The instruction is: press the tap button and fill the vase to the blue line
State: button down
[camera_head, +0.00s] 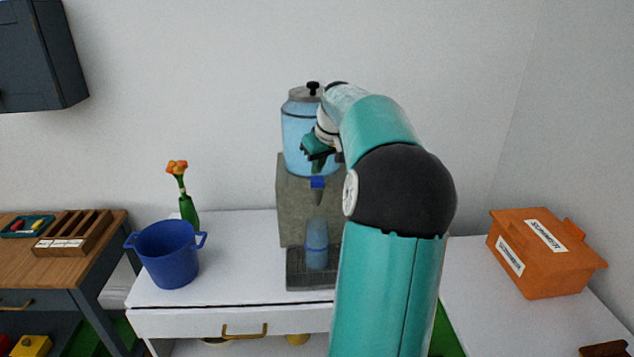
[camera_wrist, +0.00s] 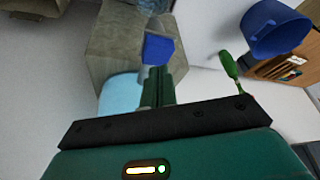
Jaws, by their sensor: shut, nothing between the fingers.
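The water dispenser has a light-blue clear jar (camera_head: 299,128) on a grey stone block (camera_head: 293,205). Its blue tap button (camera_head: 317,183) is on the front; it also shows in the wrist view (camera_wrist: 158,48). The bluish vase (camera_head: 317,255) stands upright on the dark drip tray (camera_head: 297,283) below the tap. A darker band crosses the vase, but I cannot tell the water level. My gripper (camera_head: 317,168) is shut and empty, with its green fingertips (camera_wrist: 159,72) pointing at the button from just above. I cannot tell whether they touch it.
A blue two-handled pot (camera_head: 168,255) and a green bottle with an orange flower (camera_head: 188,208) stand left on the white cabinet. An orange box (camera_head: 540,255) is at right. A wooden side table (camera_head: 85,250) holds trays at left.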

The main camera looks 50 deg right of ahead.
jog(key=shift+f, duration=1.1)
jog(key=shift+s+f, duration=0.15)
jog(key=shift+f, duration=0.15)
dwell(5.4)
notch_tip(320, 180, up, 8)
jog(key=shift+f, duration=0.2)
